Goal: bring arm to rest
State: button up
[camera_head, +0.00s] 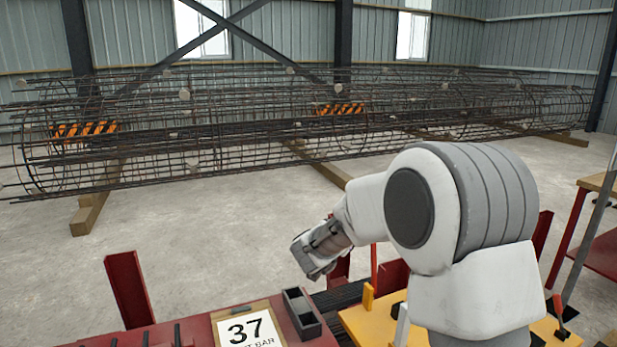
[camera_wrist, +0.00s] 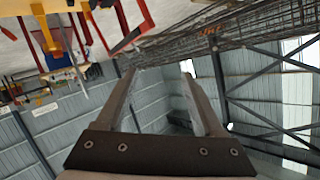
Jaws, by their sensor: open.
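My arm (camera_head: 460,225) stands in the right half of the head view, bent over the work table. My gripper shows in the wrist view (camera_wrist: 158,80) with its two fingers apart and nothing between them. In the head view the wrist end (camera_head: 322,248) points down and to the left, above the back edge of the red table; the fingers themselves are hard to make out there. In the wrist view the gripper faces the hall wall and the rebar cage, and the picture is tilted.
A long rebar cage (camera_head: 250,125) lies on wooden beams (camera_head: 97,205) across the back. The red table (camera_head: 170,335) carries a dark tray (camera_head: 302,313) and a sign reading 37 (camera_head: 247,328). Red posts (camera_head: 129,289) rise near it. The floor (camera_head: 220,222) between is clear.

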jog(key=s+a+r+n+g+y+p, duration=0.1)
jog(key=s+a+r+n+y+p, duration=0.25)
jog(key=s+r+n+y, duration=0.75)
jog(key=s+d+m+g+h+p, duration=0.1)
jog(key=s+d+g+h, duration=0.1)
jog(key=s, duration=1.3)
jog(key=s+d+g+h+p, duration=0.1)
jog(key=s+d+g+h, duration=0.2)
jog(key=s, duration=1.1)
jog(key=d+g, duration=0.1)
jog(key=d, duration=0.2)
jog(key=shift+s+f+m+p, duration=0.3)
jog(key=shift+s+m+p, duration=0.1)
jog(key=c, duration=0.3)
